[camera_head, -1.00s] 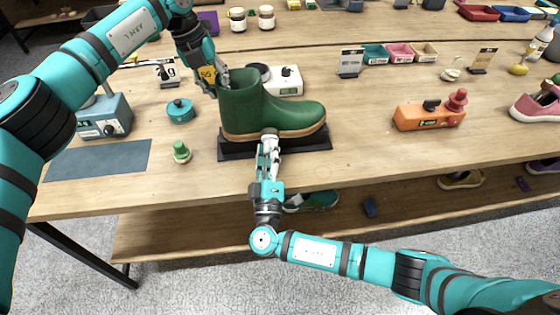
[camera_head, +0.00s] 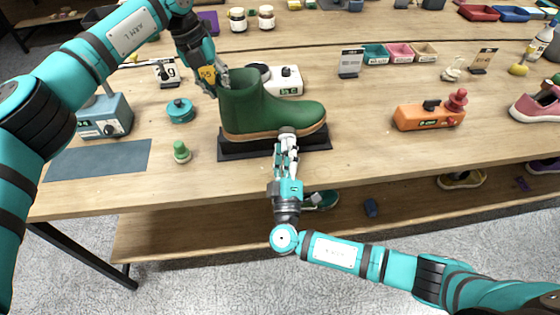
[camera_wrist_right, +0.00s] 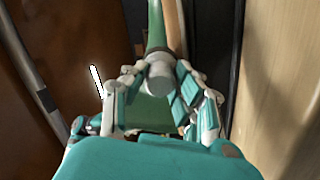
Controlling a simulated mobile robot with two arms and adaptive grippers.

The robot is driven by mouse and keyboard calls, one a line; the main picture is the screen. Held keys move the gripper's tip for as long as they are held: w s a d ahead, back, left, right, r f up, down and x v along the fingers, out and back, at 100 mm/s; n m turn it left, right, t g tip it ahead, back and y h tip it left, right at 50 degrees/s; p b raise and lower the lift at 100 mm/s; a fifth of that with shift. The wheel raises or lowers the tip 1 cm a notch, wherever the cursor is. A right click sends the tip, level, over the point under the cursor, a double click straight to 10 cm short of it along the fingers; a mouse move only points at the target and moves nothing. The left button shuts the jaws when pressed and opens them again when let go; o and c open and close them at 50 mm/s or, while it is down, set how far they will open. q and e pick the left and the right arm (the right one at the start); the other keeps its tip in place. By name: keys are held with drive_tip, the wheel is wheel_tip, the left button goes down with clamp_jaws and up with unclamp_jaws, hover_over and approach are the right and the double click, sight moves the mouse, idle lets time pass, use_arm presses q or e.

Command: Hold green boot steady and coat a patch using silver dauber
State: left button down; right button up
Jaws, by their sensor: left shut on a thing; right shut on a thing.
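The green boot (camera_head: 268,108) stands upright on a black base (camera_head: 234,147) on the table, toe to the right. My left gripper (camera_head: 219,80) is shut on the boot's shaft at its upper left rim. My right gripper (camera_head: 286,143) is at the near side of the boot, by the sole under the middle of the foot. It is shut on the silver dauber (camera_head: 287,131), whose grey-white end meets the boot's lower side. In the right wrist view the dauber (camera_wrist_right: 160,74) sits between the fingers, with green boot (camera_wrist_right: 154,25) beyond. Whether it touches the boot is unclear.
A green-topped bottle (camera_head: 181,152), a teal round tin (camera_head: 180,111) and a grey-blue mat (camera_head: 100,160) lie left. A white device (camera_head: 286,82) stands behind the boot. An orange device (camera_head: 430,114) is right. Free table lies between boot and orange device.

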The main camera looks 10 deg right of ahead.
drive_tip(key=shift+s+d, duration=0.1)
drive_tip(key=shift+d, duration=1.8)
drive_tip(key=shift+w+d, duration=0.2)
drive_tip(key=shift+d, duration=1.7)
drive_tip(key=shift+w, duration=0.3)
